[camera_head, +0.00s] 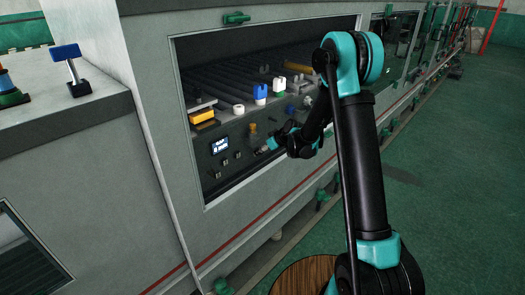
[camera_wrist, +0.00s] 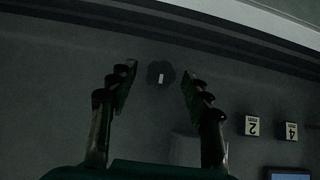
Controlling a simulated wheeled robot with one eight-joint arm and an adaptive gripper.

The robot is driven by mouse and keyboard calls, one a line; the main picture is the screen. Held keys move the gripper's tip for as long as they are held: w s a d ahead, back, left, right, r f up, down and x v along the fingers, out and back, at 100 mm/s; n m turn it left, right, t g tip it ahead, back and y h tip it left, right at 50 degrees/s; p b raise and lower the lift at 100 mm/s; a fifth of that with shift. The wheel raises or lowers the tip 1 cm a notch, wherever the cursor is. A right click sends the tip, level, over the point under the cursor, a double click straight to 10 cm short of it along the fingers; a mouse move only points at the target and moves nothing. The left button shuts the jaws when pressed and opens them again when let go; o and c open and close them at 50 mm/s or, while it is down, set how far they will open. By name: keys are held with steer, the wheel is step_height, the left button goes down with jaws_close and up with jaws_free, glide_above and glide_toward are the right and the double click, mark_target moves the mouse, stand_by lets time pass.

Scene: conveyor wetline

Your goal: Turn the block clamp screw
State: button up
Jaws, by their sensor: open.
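A dark, lobed round knob (camera_wrist: 161,72) with a short white mark, which may be the clamp screw, sits on the grey panel in the wrist view. My gripper (camera_wrist: 158,80) is open, with one finger on each side of the knob and visible gaps between. I cannot tell how deep the fingertips reach towards the panel. In the head view my gripper (camera_head: 268,146) is at the front panel inside the machine's window opening, right of a small lit display. The knob cannot be made out there; my arm and gripper cover that area.
The lit display (camera_head: 220,145) is on the panel, with small switches below it. Tags marked 2 (camera_wrist: 252,125) and 4 (camera_wrist: 291,131) show upside down. A yellow block (camera_head: 202,117), a blue-and-white fitting (camera_head: 260,93) and rollers lie behind. The window frame (camera_head: 255,185) borders the opening.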

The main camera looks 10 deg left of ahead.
jaws_close()
stand_by(0.3)
steer(key=m+g+y, duration=0.2)
steer(key=m+y, duration=0.1)
steer(key=f+m+g+y, duration=0.1)
steer(key=m+g+y, duration=0.2)
steer(key=y, duration=0.1)
steer(key=w+d+m+g+y, duration=0.1)
steer(key=m+g+y, duration=0.1)
steer(key=y, duration=0.1)
steer(key=shift+w+f+m+g+y, duration=0.1)
steer(key=shift+f+m+g+y, duration=0.2)
steer(key=shift+m+g, duration=0.1)
stand_by(0.7)
stand_by(0.6)
jaws_free()
